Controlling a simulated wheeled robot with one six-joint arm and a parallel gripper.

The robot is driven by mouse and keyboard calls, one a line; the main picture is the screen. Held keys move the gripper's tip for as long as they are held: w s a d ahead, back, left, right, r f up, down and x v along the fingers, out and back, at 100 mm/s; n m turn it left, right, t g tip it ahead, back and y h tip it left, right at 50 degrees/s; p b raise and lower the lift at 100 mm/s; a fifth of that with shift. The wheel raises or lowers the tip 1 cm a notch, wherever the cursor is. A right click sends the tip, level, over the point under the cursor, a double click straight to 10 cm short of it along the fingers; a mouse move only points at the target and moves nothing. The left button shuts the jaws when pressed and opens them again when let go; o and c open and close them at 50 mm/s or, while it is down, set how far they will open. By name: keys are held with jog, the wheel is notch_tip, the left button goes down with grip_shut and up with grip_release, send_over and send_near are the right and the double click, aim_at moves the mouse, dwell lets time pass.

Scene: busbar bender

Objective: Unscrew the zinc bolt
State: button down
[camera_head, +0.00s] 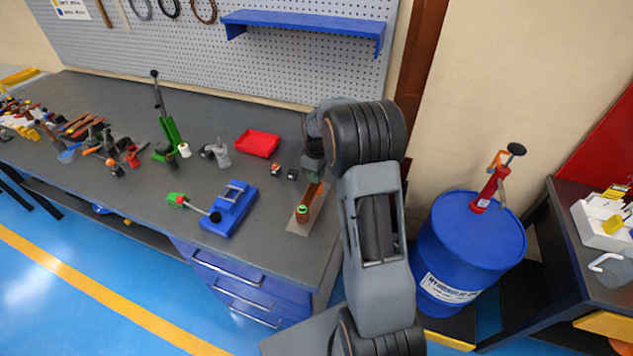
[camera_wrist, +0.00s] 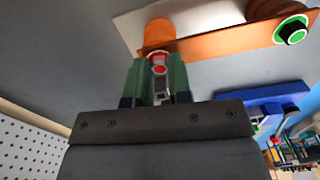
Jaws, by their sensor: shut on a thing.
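My gripper (camera_wrist: 159,75) has two green fingers, closed on a small pale grey bolt-like piece with a red ring (camera_wrist: 158,62); I take it for the zinc bolt, though the fingers hide much of it. This piece is right beside an orange cylinder (camera_wrist: 157,34) on the copper-coloured bar. The bar (camera_wrist: 225,38) runs across the wrist view to a green and black round end (camera_wrist: 292,30). In the head view my gripper (camera_head: 313,175) points down at the far end of the bar (camera_head: 309,194); the bolt is hidden there.
The bar is over a pale plate (camera_head: 313,221) at the bench's right end. A blue device (camera_head: 230,209), a red tray (camera_head: 257,143) and a green stand (camera_head: 169,132) are to its left. A blue drum (camera_head: 465,250) stands beyond the right edge.

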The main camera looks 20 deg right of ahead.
jog(key=n, duration=0.5)
jog(key=shift+n, duration=0.4)
jog(key=n, duration=0.5)
jog(key=shift+n, duration=0.4)
jog(key=shift+n, duration=0.3)
jog(key=n, duration=0.5)
jog(key=n, duration=0.5)
jog(key=shift+n, duration=0.4)
